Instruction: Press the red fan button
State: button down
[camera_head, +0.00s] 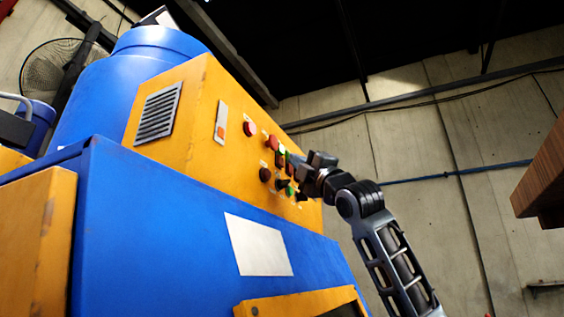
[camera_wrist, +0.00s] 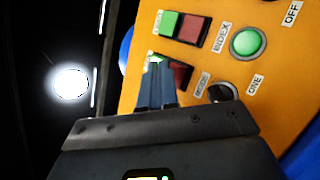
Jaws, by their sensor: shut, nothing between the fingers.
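The orange control panel (camera_head: 205,110) carries several buttons. In the wrist view two green-and-red button pairs show. The upper pair's red half (camera_wrist: 193,30) is uncovered. The lower pair's red half (camera_wrist: 181,73) sits just right of my fingertips, partly covered by them. I cannot read a fan label, so I cannot tell which red button is the fan one. My gripper (camera_wrist: 158,66) is shut and empty, its tips overlapping the lower pair; contact cannot be told. In the head view my gripper (camera_head: 297,163) is at the panel's right part, hiding some buttons.
A green round button (camera_wrist: 248,41) and a dark selector knob (camera_wrist: 222,92) lie right of my fingers. A red round button (camera_head: 250,128) is farther left on the panel. The blue machine body (camera_head: 170,230) stands below it. A wooden edge (camera_head: 540,180) juts in at right.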

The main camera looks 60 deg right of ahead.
jog(key=shift+w, duration=0.2)
dwell(0.5)
jog(key=shift+w+a, duration=0.1)
jog(key=shift+w, duration=0.15)
jog(key=shift+w, duration=0.45)
dwell(0.7)
dwell(0.3)
jog(key=shift+s, duration=0.85)
jog(key=shift+s, duration=0.1)
jog(key=shift+s+d+b, duration=0.2)
jog(key=shift+s+b, duration=0.05)
jog(key=shift+s, duration=0.95)
jog(key=shift+s+d+b, duration=0.2)
jog(key=shift+s+b, duration=0.05)
jog(key=shift+s, duration=0.95)
